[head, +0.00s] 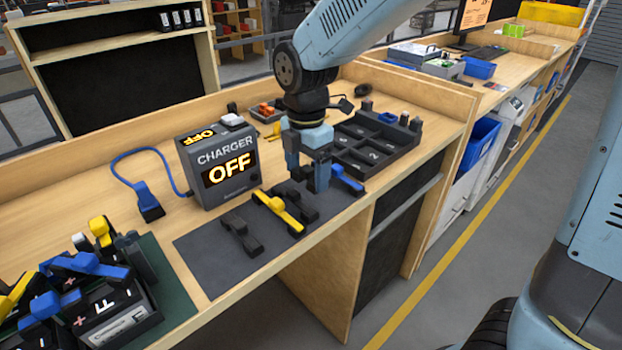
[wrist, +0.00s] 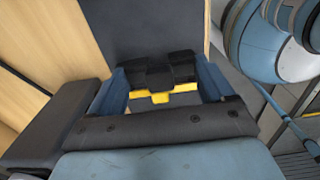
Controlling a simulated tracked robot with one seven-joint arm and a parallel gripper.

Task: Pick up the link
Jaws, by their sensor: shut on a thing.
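My gripper (head: 307,182) is low over the right part of the grey mat. In the wrist view its two blue fingers (wrist: 163,90) stand on either side of a dark link (wrist: 157,76), and it is shut on it. Yellow (wrist: 160,97) shows at the lower edge of the dark shape; I cannot tell whether it belongs to the same piece. In the head view the fingers mostly hide the held piece. A yellow link (head: 278,211) with dark ends lies on the mat just left of the gripper. A black link (head: 241,237) lies farther left.
The charger (head: 215,165), reading OFF, stands behind the grey mat (head: 205,255). A blue piece (head: 347,179) and a dark numbered tray (head: 370,148) are right of the gripper. Blocks and batteries crowd the green mat (head: 170,285).

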